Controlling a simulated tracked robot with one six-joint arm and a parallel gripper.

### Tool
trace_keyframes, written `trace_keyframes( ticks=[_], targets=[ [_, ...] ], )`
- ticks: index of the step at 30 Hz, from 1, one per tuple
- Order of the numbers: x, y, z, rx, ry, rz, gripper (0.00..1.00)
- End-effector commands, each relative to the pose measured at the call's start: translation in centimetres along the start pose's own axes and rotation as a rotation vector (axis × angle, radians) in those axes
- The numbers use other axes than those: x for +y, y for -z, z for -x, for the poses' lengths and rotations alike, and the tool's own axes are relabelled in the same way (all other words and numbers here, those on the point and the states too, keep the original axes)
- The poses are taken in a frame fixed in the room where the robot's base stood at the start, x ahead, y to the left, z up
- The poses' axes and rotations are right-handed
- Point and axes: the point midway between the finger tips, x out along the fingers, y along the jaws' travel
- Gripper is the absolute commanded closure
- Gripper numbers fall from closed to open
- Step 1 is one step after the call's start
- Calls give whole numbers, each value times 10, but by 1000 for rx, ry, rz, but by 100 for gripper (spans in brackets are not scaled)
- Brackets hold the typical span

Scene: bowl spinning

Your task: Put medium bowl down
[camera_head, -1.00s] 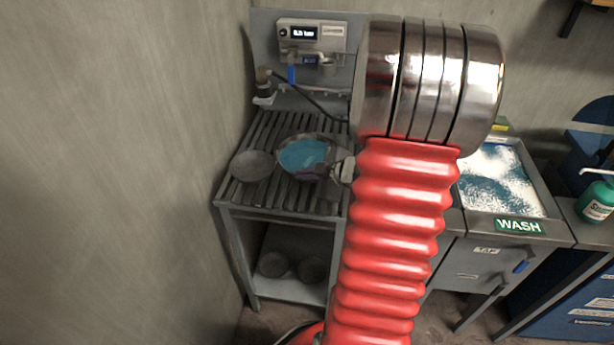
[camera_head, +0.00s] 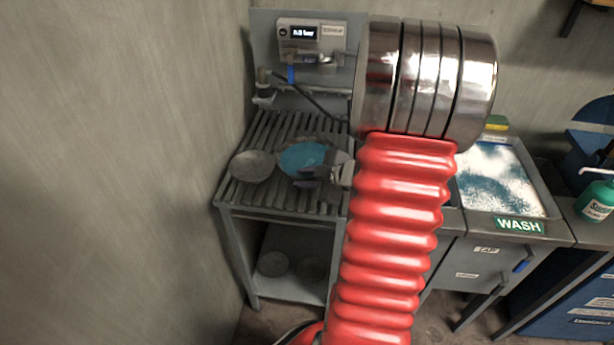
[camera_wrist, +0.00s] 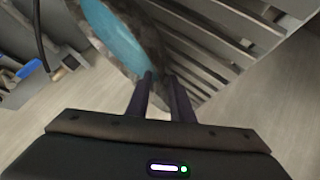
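The medium bowl (camera_head: 300,157), grey with a blue inside, is at the slatted rack in the head view. It also fills the top of the wrist view (camera_wrist: 118,35). My gripper (camera_head: 320,173) is at the bowl's near right rim, partly hidden by my arm. In the wrist view my two dark fingertips (camera_wrist: 160,77) are close together with the bowl's edge at them, and they appear to pinch it. Whether the bowl's base touches the slats is hidden.
A smaller grey bowl (camera_head: 252,166) sits on the rack (camera_head: 235,192) just left. Round bowl shapes (camera_head: 272,263) show on the lower shelf. A gauge panel (camera_head: 310,33) with a hose stands behind. A wash basin (camera_head: 500,180) is at right, a wall at left.

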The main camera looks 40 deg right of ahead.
Motion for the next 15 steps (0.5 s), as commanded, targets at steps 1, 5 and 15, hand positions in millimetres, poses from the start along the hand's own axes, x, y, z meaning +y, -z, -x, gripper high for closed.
trace_keyframes(
  ticks=[1,5,15],
  targets=[
    [0,0,0,0,0,1,79],
    [1,0,6,0,-2,-1,79],
    [2,0,47,-1,-4,0,79]
  ],
)
